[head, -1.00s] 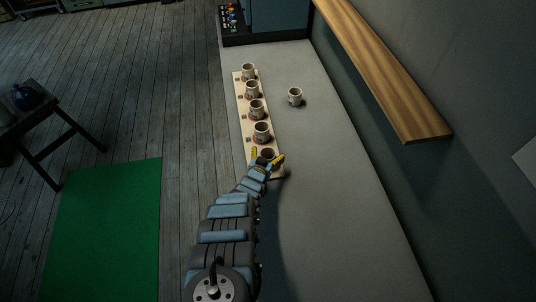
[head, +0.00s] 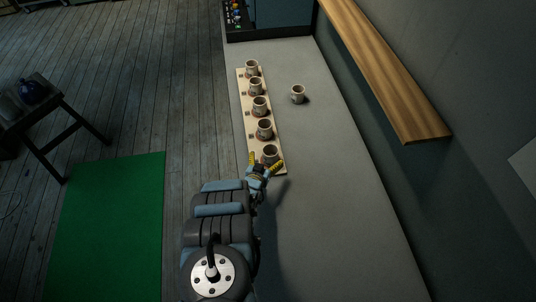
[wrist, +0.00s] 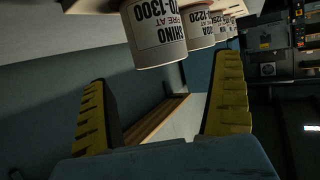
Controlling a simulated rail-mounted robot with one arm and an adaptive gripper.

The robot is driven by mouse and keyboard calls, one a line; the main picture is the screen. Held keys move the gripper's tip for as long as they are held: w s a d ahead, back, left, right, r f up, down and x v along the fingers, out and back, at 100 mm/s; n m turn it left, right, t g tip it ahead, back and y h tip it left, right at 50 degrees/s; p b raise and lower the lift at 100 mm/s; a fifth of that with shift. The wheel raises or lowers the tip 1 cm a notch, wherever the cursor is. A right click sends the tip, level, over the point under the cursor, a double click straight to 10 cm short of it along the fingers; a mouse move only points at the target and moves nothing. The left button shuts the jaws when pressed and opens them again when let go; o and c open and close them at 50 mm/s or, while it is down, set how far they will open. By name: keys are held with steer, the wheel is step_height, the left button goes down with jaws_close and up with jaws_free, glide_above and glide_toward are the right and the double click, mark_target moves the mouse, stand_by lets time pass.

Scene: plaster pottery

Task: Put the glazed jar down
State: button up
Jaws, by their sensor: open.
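Several similar pale jars with dark openings stand upright in a row on a light wooden board (head: 278,141). The nearest jar (head: 270,153) is at the board's near end. In the wrist view this jar (wrist: 155,35) carries printed text reading "SHINO" and "1300", with other labelled jars (wrist: 197,25) behind it. My gripper (head: 266,164) is open just on the near side of the nearest jar. In the wrist view its yellow fingers (wrist: 168,108) are spread with nothing between them, and the jar is beyond their tips. I cannot tell which jar is the glazed one.
Another jar (head: 298,94) stands alone on the grey bench (head: 330,200), right of the board. A wooden shelf (head: 385,75) juts from the right wall. The near bench is clear. A green mat (head: 105,230) and a small dark table (head: 60,125) are left.

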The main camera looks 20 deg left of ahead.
steer(key=shift+s+r+p, duration=0.4)
steer(key=shift+r+p, duration=0.1)
steer(key=shift+p, duration=0.25)
steer(key=p+v, duration=0.5)
steer(key=shift+f, duration=0.2)
